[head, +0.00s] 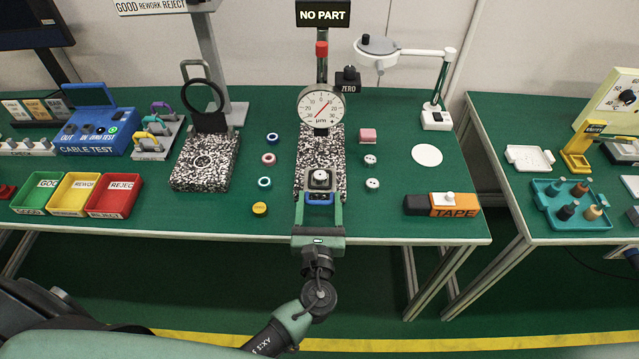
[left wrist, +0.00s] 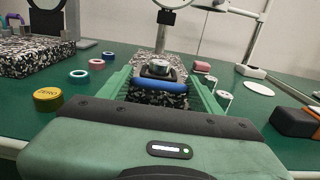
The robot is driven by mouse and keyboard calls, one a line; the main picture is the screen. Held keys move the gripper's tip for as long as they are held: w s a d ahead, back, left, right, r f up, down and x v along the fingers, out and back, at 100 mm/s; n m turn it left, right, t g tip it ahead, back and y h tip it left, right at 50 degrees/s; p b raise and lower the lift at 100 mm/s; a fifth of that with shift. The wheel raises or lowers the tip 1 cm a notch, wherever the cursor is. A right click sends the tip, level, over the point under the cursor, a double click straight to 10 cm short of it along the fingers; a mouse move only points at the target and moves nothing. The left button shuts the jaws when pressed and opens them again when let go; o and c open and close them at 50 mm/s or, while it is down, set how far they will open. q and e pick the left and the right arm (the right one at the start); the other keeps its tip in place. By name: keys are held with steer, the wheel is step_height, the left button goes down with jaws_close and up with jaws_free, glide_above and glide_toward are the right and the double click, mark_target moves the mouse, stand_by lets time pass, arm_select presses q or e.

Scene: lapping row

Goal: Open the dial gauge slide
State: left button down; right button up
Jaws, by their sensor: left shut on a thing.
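The dial gauge (head: 321,104) stands on a post at the back of a speckled stone base (head: 320,150). Its slide (head: 320,180), a dark block with a round silver seat on top, is at the front end of the base, in front of the dial's stem. The slide's blue handle bar (head: 320,198) faces me. My left gripper (head: 320,205) is shut on this handle, with a green finger at either side; the handle also shows in the left wrist view (left wrist: 159,86). The sign above the gauge (head: 323,14) reads NO PART. My right gripper is not in view.
Several small rings (head: 270,158) lie left of the base. A pink block (head: 368,136) and white discs lie right of it. A second speckled block (head: 206,163) stands left, and an orange TAPE box (head: 455,205) sits near the front right edge.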

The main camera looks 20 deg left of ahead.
arm_select(q)
steer(key=shift+s+d+f, duration=0.15)
steer(key=shift+s+d, duration=0.05)
steer(key=shift+d, duration=0.05)
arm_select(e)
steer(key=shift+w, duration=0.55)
arm_select(q)
steer(key=c, duration=0.6)
jaws_free()
steer(key=shift+s, duration=0.15)
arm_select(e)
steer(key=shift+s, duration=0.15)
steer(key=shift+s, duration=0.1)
arm_select(q)
steer(key=shift+s+d, duration=0.1)
steer(key=shift+s, duration=0.4)
steer(key=b+v, duration=0.1)
steer(key=v, duration=0.6)
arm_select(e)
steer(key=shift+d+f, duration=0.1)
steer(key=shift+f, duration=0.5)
arm_select(q)
steer(key=shift+d, duration=0.1)
